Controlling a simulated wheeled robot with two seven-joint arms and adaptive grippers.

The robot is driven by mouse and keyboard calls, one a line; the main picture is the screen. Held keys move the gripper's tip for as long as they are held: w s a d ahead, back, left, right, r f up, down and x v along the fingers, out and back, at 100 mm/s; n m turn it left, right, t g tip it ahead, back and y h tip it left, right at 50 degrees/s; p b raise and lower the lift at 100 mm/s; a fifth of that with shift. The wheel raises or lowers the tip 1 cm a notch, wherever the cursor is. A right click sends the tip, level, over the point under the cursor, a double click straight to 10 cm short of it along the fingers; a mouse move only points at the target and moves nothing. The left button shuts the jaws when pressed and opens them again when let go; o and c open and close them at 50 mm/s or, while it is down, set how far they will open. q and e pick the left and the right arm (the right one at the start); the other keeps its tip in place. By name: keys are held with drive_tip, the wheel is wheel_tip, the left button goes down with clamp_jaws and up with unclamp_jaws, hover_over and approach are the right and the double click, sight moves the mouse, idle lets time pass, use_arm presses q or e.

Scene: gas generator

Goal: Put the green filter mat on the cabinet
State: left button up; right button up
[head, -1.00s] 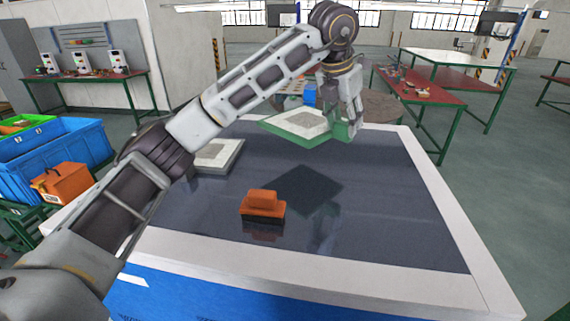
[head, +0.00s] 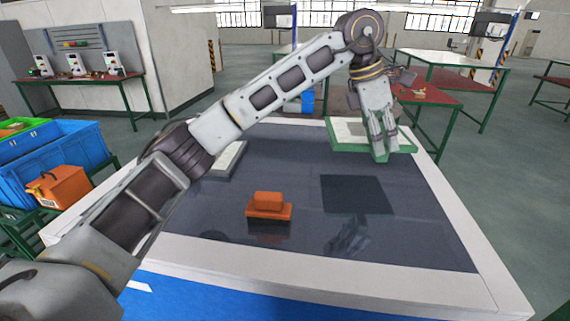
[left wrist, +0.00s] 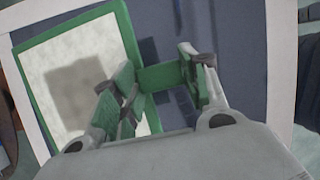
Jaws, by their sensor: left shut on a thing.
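The green filter mat (head: 346,131) has a green frame and a pale centre. My left gripper (head: 381,153) is shut on the mat near its right side. The mat is roughly level over the far right part of the cabinet's dark top (head: 310,235), and a dark square shadow lies apart from it on that surface. In the left wrist view the mat (left wrist: 60,62) fills the left side, and a green piece of it shows between the fingers of my left gripper (left wrist: 158,80). My right gripper is not in view.
An orange block-like object (head: 268,208) sits on the middle of the cabinet top. A pale-faced panel (head: 229,158) lies at its far left, partly behind my left arm. Blue crates (head: 55,165) and an orange box (head: 60,188) stand left. The top's right front is clear.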

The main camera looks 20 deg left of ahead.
sight(373, 152)
use_arm(q)
drive_tip(key=shift+m, duration=0.6)
drive_tip(key=shift+g, duration=0.3)
wheel_tip(373, 152, down, 5)
drive_tip(key=shift+f, duration=0.15)
drive_tip(key=shift+f+p, duration=0.3)
drive_tip(key=shift+f, duration=0.15)
